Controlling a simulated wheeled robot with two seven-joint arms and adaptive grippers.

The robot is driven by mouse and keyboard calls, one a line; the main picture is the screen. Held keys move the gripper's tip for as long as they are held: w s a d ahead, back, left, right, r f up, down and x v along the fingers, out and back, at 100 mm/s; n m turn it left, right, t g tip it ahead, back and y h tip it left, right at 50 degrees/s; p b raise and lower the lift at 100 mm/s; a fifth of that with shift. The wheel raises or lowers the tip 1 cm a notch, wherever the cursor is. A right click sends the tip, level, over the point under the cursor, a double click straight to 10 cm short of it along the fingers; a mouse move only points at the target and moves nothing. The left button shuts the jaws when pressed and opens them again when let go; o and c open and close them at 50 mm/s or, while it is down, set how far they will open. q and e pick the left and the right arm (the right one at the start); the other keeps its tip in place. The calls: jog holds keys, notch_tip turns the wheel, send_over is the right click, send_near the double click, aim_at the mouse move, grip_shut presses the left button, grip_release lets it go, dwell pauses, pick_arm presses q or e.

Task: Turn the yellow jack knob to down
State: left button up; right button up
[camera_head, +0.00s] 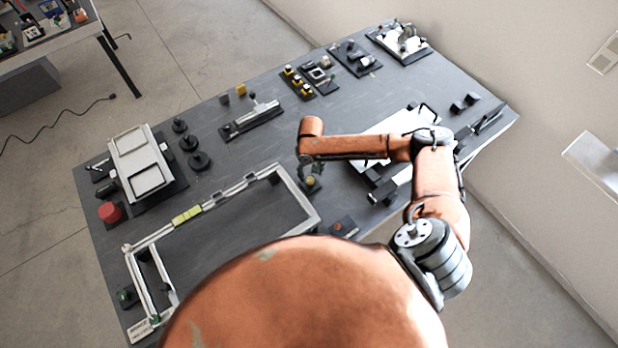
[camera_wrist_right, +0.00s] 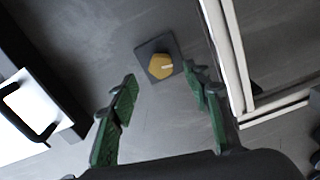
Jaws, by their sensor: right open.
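The yellow jack knob (camera_wrist_right: 159,67) sits on a small dark square base in the right wrist view. A pale mark on the knob points to the right of that picture. My right gripper (camera_wrist_right: 160,78) has its two green fingers spread apart, with the knob beyond and between the tips. It is empty. In the head view the right gripper (camera_head: 307,172) hangs over the table beside the corner of the silver frame, and the knob (camera_head: 312,181) shows only as a small yellow spot by the fingers. My left gripper is not in view.
The silver rectangular frame (camera_head: 228,196) stands close beside the knob. A white-topped device (camera_head: 395,137) lies partly under my right arm. A red button (camera_head: 109,212), black knobs (camera_head: 195,159) and a panel with yellow parts (camera_head: 298,82) stand farther off. Bare table surrounds the knob's base.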

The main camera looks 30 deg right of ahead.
aim_at(310, 180)
jog(key=shift+w+f, duration=0.1)
jog(key=shift+f, duration=2.2)
jog(key=c, duration=1.2)
